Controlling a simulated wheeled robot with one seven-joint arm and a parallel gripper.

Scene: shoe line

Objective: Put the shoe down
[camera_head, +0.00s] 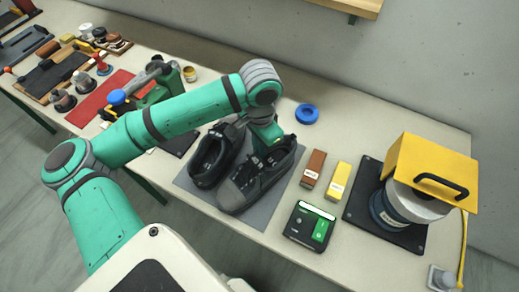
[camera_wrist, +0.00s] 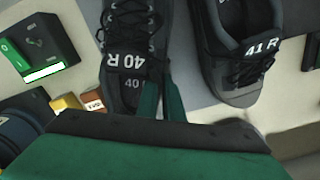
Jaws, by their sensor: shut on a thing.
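The held shoe (camera_head: 245,190) is black and grey with laces, on the right of the pair in the head view. In the wrist view it is the shoe tagged 40 R (camera_wrist: 122,62). My gripper (camera_head: 272,143) comes down on its heel end, and in the wrist view its green fingers (camera_wrist: 160,98) are shut on the collar's edge. The shoe is level over the grey mat (camera_head: 265,214); I cannot tell whether its sole touches. A second dark shoe (camera_head: 212,158), tagged 41 R in the wrist view (camera_wrist: 238,45), lies on the mat's left part, close beside it.
Right of the mat are a brown block (camera_head: 313,168), a yellow block (camera_head: 338,180) and a dark box with a green panel (camera_head: 312,225). A yellow-topped machine (camera_head: 425,170) stands farther right. A blue ring (camera_head: 306,114) lies behind. Tools fill the bench's left.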

